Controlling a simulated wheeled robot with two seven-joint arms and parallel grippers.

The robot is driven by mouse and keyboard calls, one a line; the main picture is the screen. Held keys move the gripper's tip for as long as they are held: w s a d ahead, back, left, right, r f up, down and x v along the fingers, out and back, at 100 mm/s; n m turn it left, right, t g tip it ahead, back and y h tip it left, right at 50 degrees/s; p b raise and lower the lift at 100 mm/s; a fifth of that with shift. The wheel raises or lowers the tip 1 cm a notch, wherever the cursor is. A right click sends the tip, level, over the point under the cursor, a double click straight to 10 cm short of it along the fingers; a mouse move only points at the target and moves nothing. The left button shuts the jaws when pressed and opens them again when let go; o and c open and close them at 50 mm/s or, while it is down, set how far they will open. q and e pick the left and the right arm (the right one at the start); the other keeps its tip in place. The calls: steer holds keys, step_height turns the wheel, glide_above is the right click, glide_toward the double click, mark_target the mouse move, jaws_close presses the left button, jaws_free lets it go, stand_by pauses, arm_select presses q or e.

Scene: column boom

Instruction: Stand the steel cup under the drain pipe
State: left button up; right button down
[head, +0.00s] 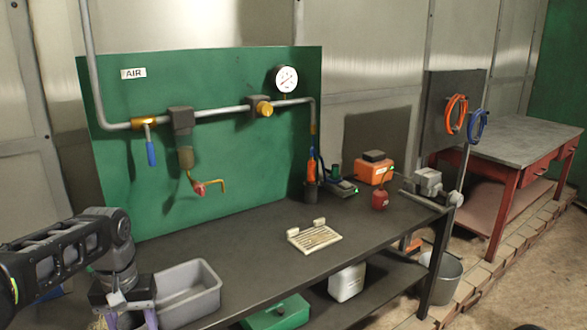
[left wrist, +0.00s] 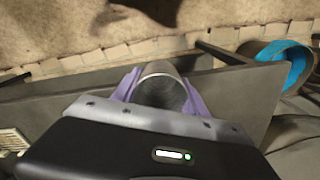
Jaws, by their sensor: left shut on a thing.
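The steel cup (left wrist: 162,88) shows in the left wrist view as a round grey metal rim and inner wall. My left gripper (left wrist: 160,90) is shut on it, with a purple finger on each side. In the head view my left gripper (head: 130,319) is at the bottom left, in front of a grey bin; the cup cannot be made out there. The drain pipe (head: 216,183) is a short bent brass pipe with a red tap, below the filter bowl (head: 186,158) on the green panel. It is above and right of my gripper. My right gripper is not in view.
The grey open bin (head: 186,293) stands on the dark bench (head: 240,260) beside my left gripper. The bench below the drain pipe is clear. A slotted cream tray (head: 314,237) lies farther right. A blue-handled lever (head: 150,150) hangs from the pipe at left.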

arm_select(q)
steer(key=w+d+f+m, duration=0.1)
steer(key=w+d+f, duration=0.2)
steer(key=d+f, duration=0.2)
steer(key=w+d+f+m, duration=0.2)
steer(key=w+d+f, duration=0.1)
steer(key=d, duration=0.8)
steer(key=shift+d+f+m, duration=0.15)
steer(key=shift+f+m, duration=0.15)
steer(key=shift+f, duration=0.6)
